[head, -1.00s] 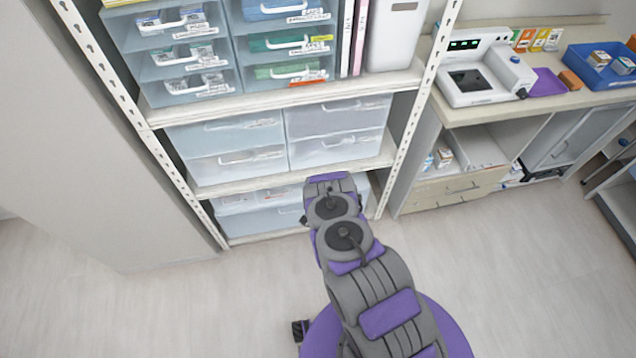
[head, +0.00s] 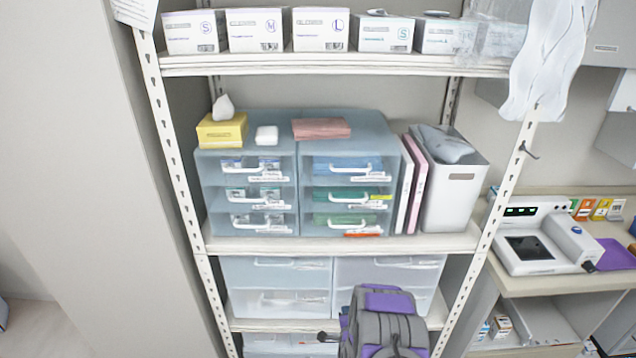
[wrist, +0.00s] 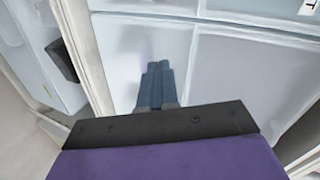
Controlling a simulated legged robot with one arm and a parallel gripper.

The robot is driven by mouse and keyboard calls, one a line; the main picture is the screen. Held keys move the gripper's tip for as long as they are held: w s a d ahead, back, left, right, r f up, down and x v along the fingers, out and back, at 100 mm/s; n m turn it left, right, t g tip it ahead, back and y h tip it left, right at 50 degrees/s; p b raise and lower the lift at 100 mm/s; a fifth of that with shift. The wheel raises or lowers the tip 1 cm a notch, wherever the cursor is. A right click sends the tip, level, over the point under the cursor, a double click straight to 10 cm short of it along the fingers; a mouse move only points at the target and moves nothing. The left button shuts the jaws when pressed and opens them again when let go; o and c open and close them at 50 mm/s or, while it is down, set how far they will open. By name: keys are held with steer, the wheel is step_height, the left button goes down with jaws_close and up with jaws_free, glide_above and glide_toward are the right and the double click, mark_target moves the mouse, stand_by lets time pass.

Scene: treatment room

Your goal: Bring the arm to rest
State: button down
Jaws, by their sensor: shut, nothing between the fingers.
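My arm, grey and purple, rises at the bottom of the head view in front of the shelf's lower drawers; its gripper end is hidden there. In the wrist view my gripper (wrist: 158,80) shows as two blue-grey fingers side by side, shut with nothing between them. Pale translucent drawer fronts (wrist: 245,65) fill the view beyond the fingers. I cannot tell the exact gap between fingers and drawers, and no object is held.
A white metal shelf (head: 245,245) holds drawer units (head: 245,165), a yellow tissue box (head: 222,130), folders and a white bin (head: 455,195). Glove boxes (head: 320,30) line the top shelf. A counter with a white device (head: 540,245) stands right. A plain wall panel is left.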

steer(key=s+a+r+n+g+y, duration=0.1)
steer(key=s+r+n+g, duration=0.35)
steer(key=r, duration=0.65)
steer(key=s+a+r+n+g, duration=0.25)
steer(key=s+r, duration=0.25)
steer(key=r, duration=0.6)
steer(key=s+d+r+n+g, duration=0.2)
steer(key=s+r, duration=0.3)
steer(key=s, duration=0.8)
steer(key=s+d+r+n+g, duration=0.3)
steer(key=s+r, duration=0.3)
steer(key=s, duration=0.8)
steer(key=s+d+r+n+g+h, duration=0.1)
steer(key=s+d+r+n+g, duration=0.2)
steer(key=s, duration=1.1)
step_height(320, 180, up, 3)
steer(key=shift+r, duration=0.2)
steer(key=shift+d, duration=0.1)
